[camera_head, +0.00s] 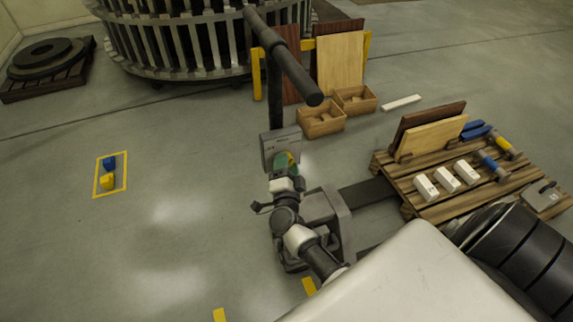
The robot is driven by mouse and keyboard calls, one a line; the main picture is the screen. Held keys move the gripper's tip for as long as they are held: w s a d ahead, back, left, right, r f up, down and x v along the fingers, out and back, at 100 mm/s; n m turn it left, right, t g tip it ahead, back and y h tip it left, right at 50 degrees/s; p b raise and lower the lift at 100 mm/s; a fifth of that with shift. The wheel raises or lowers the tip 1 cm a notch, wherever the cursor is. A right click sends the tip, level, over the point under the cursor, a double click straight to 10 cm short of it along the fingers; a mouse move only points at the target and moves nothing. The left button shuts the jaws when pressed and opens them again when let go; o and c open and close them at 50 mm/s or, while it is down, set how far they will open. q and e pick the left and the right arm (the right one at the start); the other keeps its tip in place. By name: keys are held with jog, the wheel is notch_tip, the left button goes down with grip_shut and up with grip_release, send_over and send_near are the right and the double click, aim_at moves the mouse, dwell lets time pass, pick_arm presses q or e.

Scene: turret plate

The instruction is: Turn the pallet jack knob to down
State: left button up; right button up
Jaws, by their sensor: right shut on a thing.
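The pallet jack (327,210) stands in the middle of the floor. Its black T-shaped handle (285,58) rises toward the top of the view. A grey panel (281,140) sits on the handle's post. A small green and yellow knob (290,158) shows at the panel's lower part, mostly hidden by my gripper. My right gripper (286,170) is at the panel, shut on the knob. The knob's exact setting is too small and covered to tell. My left gripper is not in view.
A wooden pallet (408,207) at right holds boards, white blocks and tools, with the jack's fork (366,193) reaching toward it. Wooden crates (321,121) stand behind the jack. A yellow-framed mat (98,190) with small blocks lies at left. The floor between is clear.

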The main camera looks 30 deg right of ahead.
jog(key=o, duration=0.9)
jog(key=b+v, duration=0.1)
jog(key=v, duration=1)
jog(key=shift+w+d, duration=0.1)
